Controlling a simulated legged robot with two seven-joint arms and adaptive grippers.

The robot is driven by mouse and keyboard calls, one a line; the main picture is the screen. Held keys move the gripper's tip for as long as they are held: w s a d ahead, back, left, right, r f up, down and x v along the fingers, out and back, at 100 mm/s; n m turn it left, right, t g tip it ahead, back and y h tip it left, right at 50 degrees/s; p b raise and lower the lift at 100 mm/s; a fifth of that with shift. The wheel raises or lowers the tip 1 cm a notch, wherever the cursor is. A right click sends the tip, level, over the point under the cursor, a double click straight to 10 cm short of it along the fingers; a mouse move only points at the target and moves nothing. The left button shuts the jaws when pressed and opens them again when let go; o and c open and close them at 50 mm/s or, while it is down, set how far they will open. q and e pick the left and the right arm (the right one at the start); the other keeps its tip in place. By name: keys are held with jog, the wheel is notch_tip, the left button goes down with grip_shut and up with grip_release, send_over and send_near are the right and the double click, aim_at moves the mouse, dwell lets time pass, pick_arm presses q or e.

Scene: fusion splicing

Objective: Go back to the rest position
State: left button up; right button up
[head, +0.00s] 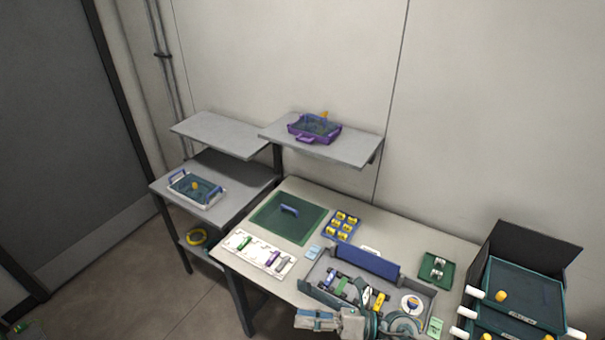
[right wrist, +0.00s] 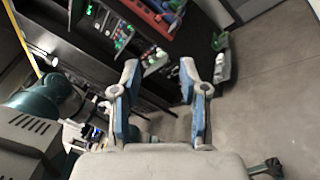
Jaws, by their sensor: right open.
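My right gripper (head: 312,320) is low in the head view, in front of the workbench's (head: 262,272) front edge, with its fingers pointing left. In the right wrist view its two blue-and-grey fingers (right wrist: 160,85) stand apart with nothing between them. It is open and empty, and appears clear of the bench items. My left gripper does not show in either view.
A grey tool case (head: 365,262) with an open lid lies just behind my right arm. A green mat (head: 288,218) and a white fixture strip (head: 258,254) are on the bench. Stacked teal bins (head: 522,290) stand at right.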

jog(key=w+d+r+m+t+h, duration=0.2)
jog(key=w+d+m+t+h, duration=0.25)
jog(key=m+t, duration=0.55)
jog(key=w+d+r+m+t+h, duration=0.1)
jog(key=w+d+m+t+h, duration=0.35)
jog(key=m, duration=0.75)
jog(key=s+d+f+m+g+h, duration=0.1)
jog(key=s+d+f+m+h, duration=0.1)
jog(key=d+f+m+h, duration=0.45)
jog(key=s+d+f+m+g+h, duration=0.1)
jog(key=s+d+f+m+h, duration=0.2)
jog(key=f+m, duration=0.6)
jog(key=s+d+f+m+g, duration=0.25)
jog(key=s+f+g, duration=0.85)
jog(key=s+f, duration=0.65)
jog(key=s+a+f+g, duration=0.1)
jog(key=s+f, duration=0.1)
jog(key=f, duration=1)
jog(key=s+f+g, duration=0.1)
jog(key=s+f, duration=0.1)
jog(key=f, duration=1)
jog(key=s+d+f, duration=0.3)
jog(key=s+f, duration=1.3)
jog(key=shift+s+g, duration=0.25)
jog(key=shift+g, duration=0.1)
